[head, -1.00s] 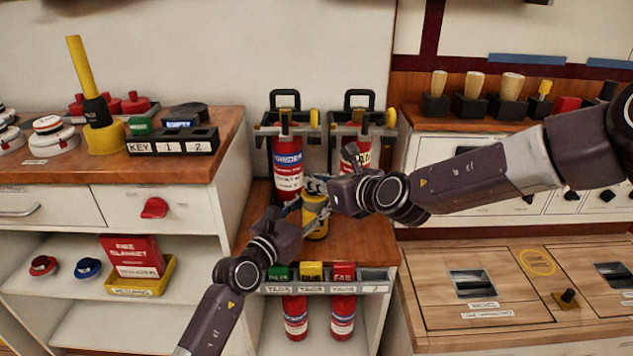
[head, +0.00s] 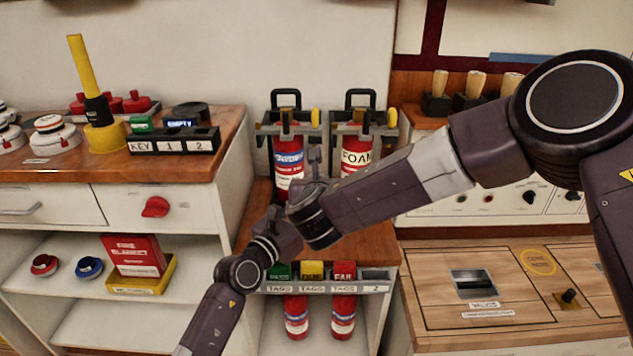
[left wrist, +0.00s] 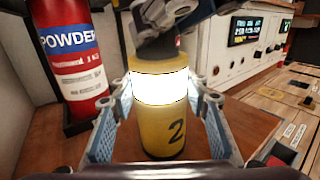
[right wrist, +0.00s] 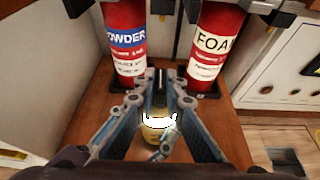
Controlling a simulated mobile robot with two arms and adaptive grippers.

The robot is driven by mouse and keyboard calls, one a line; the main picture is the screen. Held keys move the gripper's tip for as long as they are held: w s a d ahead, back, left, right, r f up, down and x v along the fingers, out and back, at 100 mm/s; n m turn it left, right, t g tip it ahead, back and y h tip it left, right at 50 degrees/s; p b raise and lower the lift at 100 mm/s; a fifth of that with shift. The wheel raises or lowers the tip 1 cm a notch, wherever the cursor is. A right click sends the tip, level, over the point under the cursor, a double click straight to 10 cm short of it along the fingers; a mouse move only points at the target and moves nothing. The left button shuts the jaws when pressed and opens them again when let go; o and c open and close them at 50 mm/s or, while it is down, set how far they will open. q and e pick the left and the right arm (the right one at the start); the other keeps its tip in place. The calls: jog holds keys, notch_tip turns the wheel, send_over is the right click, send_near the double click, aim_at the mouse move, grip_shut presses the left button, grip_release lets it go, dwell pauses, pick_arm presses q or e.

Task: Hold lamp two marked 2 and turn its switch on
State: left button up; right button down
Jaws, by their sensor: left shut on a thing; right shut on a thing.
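Lamp two (left wrist: 163,135) is a yellow cylinder marked 2, standing upright in the left wrist view with a bright white glowing band around it. My left gripper (left wrist: 163,98) has its fingers on both sides of the lamp, shut on it. My right gripper (right wrist: 160,88) comes down from above and is shut on the switch at the lamp's top; the switch itself is mostly hidden between the fingers. The glowing band also shows below the fingers in the right wrist view (right wrist: 158,120). In the head view my right arm hides the lamp.
A tag rail (head: 375,287) runs along the wooden shelf's front edge. A counter (head: 235,130) stands left, a wooden panel (head: 430,300) right.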

pick_arm(q)
jog(key=shift+s+d+f, duration=0.1)
jog(key=shift+d, duration=0.1)
pick_arm(e)
jog(key=shift+r, duration=0.15)
jog(key=c, duration=2.2)
grip_release()
pick_arm(q)
jog(key=shift+a, duration=0.1)
pick_arm(e)
jog(key=shift+o, duration=1.1)
pick_arm(q)
jog(key=shift+a, duration=0.15)
pick_arm(e)
jog(key=v, duration=1.2)
jog(key=shift+a, duration=0.15)
pick_arm(q)
jog(key=o, duration=1.7)
